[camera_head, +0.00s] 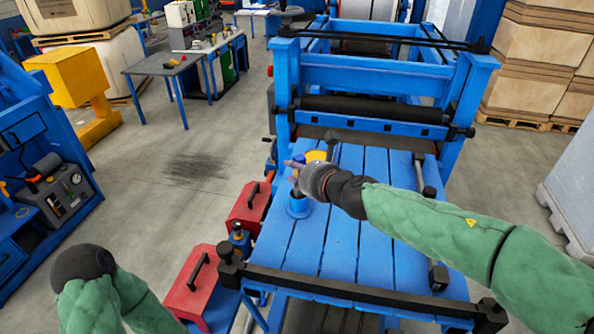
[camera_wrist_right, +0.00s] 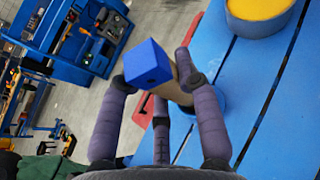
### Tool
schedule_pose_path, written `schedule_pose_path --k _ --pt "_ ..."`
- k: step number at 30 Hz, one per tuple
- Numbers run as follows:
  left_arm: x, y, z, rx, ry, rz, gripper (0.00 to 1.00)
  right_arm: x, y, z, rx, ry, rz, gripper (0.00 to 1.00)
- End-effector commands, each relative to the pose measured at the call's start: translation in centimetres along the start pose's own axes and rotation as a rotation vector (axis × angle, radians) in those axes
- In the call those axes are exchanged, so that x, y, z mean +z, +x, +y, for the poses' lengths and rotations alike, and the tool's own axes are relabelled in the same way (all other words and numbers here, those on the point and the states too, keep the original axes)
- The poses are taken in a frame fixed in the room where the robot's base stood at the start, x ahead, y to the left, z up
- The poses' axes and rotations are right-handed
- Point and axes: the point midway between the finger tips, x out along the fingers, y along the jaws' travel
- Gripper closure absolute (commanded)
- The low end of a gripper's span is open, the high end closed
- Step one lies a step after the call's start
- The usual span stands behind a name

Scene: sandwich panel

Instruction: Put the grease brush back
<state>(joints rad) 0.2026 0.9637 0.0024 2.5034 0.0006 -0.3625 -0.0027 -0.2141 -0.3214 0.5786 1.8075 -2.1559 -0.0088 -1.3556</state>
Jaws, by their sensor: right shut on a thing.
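My right gripper (camera_head: 293,168) is over the left side of the blue slatted table and is shut on the grease brush. In the right wrist view, the brush shows a blue block end (camera_wrist_right: 148,64) and a tan part (camera_wrist_right: 172,91) between the purple-grey fingers. A blue round holder (camera_head: 298,208) stands on the table just below the gripper; its rim also shows behind the brush in the wrist view (camera_wrist_right: 214,99). I cannot tell whether the brush's lower end is inside the holder. My left gripper is out of view; only my left arm shows.
A tin of yellow grease (camera_head: 316,156) stands just behind the gripper. Red boxes with handles (camera_head: 249,207) stand along the left edge. A black bar (camera_head: 350,290) crosses the front; the middle slats are clear.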

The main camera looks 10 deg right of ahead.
Motion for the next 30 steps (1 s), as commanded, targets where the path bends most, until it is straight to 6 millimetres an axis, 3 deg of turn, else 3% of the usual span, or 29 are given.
schedule_pose_path --k 27,28,30 --pt "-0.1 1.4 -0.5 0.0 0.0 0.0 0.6 -1.4 0.6 0.0 0.0 0.0 0.0 1.0" --pt "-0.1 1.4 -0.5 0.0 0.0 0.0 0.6 -1.4 0.6 0.0 0.0 0.0 0.0 0.61" --pt "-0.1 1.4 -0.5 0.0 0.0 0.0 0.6 -1.3 0.6 0.0 0.0 0.0 0.0 0.41"
